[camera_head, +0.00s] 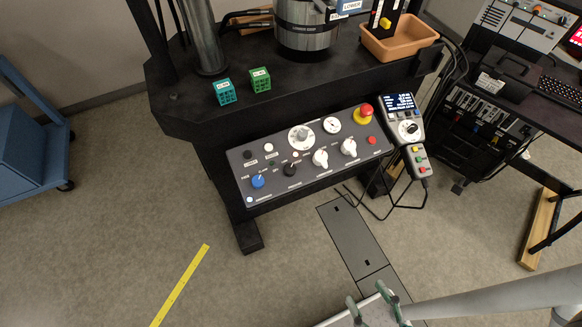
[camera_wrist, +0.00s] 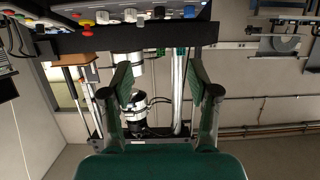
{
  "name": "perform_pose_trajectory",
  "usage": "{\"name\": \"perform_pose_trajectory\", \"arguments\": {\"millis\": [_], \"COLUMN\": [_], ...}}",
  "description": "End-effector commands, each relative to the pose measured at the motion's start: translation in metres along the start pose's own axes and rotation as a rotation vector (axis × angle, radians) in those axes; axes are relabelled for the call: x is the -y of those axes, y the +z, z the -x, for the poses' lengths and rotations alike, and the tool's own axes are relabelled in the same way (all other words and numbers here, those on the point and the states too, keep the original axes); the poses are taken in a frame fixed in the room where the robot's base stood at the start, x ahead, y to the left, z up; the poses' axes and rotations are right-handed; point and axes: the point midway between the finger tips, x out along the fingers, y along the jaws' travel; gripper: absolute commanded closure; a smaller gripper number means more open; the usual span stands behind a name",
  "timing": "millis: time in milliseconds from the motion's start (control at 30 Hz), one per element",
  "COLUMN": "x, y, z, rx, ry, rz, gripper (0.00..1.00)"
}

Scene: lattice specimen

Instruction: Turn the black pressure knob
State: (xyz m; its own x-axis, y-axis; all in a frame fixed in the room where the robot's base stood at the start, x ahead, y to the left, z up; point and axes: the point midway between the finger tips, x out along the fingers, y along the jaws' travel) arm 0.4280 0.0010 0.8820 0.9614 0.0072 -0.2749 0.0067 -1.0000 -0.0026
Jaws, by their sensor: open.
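The black knob (camera_head: 290,170) sits in the lower row of the grey control panel (camera_head: 325,182) on the machine's front, between a blue knob (camera_head: 257,181) and a white knob (camera_head: 320,158). In the wrist view the picture is upside down and the panel runs along the top edge; a small dark knob (camera_wrist: 159,11) shows there beside the blue one. My gripper (camera_head: 367,297) is at the bottom of the head view, well apart from the panel. In the wrist view my gripper (camera_wrist: 159,82) has its fingers spread with nothing between them.
A red emergency button (camera_head: 365,111) stands at the panel's upper right. A handheld controller (camera_head: 408,130) hangs beside it. Teal (camera_head: 224,92) and green (camera_head: 260,80) lattice cubes stand on the black table above. The floor in front of the panel is mostly clear, with a dark cover plate.

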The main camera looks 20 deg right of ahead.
Motion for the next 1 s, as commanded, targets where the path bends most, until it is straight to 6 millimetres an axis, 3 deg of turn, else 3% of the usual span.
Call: {"name": "perform_pose_trajectory", "arguments": {"millis": [167,400,533,767,1000], "x": [0.008,0.016,0.017,0.018,0.028], "y": [0.023,0.062,0.072,0.065,0.029], "z": [-0.032,-0.102,-0.14,-0.206,-0.261], "rx": [0.059,0.192,0.244,0.278,0.231], "ry": [-0.052,-0.066,-0.023,0.12,0.324], "rz": [0.005,0.018,0.017,-0.014,-0.115], "gripper": [0.38,0.38,0.38,0.38,0.38]}}
